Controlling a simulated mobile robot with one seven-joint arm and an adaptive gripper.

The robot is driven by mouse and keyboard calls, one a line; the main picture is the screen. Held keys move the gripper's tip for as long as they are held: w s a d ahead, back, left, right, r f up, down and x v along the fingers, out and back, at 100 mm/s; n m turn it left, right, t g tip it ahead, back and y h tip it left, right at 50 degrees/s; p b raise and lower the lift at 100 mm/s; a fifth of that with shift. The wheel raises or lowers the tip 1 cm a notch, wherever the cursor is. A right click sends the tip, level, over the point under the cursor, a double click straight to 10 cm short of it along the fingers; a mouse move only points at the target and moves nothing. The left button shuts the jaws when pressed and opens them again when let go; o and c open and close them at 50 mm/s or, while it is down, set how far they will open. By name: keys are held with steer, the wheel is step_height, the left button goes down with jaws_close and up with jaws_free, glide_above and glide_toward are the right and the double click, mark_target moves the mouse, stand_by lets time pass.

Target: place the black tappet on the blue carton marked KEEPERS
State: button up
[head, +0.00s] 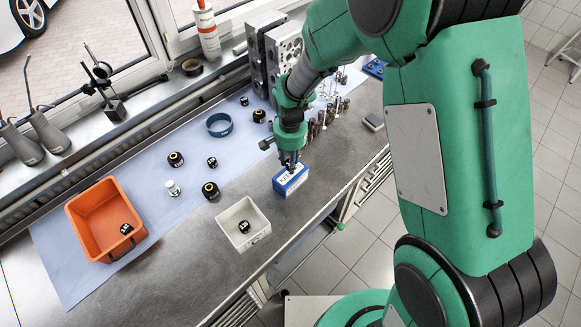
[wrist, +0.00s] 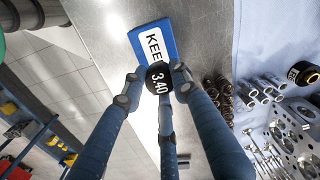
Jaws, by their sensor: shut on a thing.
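The blue carton (head: 291,182) with a white label stands on the bare metal bench near its front edge. In the wrist view the carton (wrist: 154,40) shows the letters "KEE", with the rest hidden behind my gripper. My gripper (wrist: 156,80) is shut on a black tappet (wrist: 158,77) marked 3.40. In the head view my gripper (head: 289,165) points down right over the carton, and the held tappet is hard to make out between the fingers. In the wrist view the tappet overlaps the carton's near end. I cannot tell whether it touches the carton.
A white bin (head: 262,236) and an orange bin (head: 75,218) each hold a black tappet. Several black and brass-edged parts (head: 176,159) and a blue ring (head: 219,125) lie on the blue mat (head: 60,262). Springs and valves (head: 318,125) stand right of my gripper, engine blocks (head: 278,55) behind.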

steer(key=shift+f, duration=1.7)
steer(key=shift+f, duration=0.2)
steer(key=o, duration=1.1)
steer(key=shift+o, duration=0.2)
steer(key=shift+r, duration=0.15)
step_height(320, 180, up, 12)
steer(key=shift+r, duration=0.1)
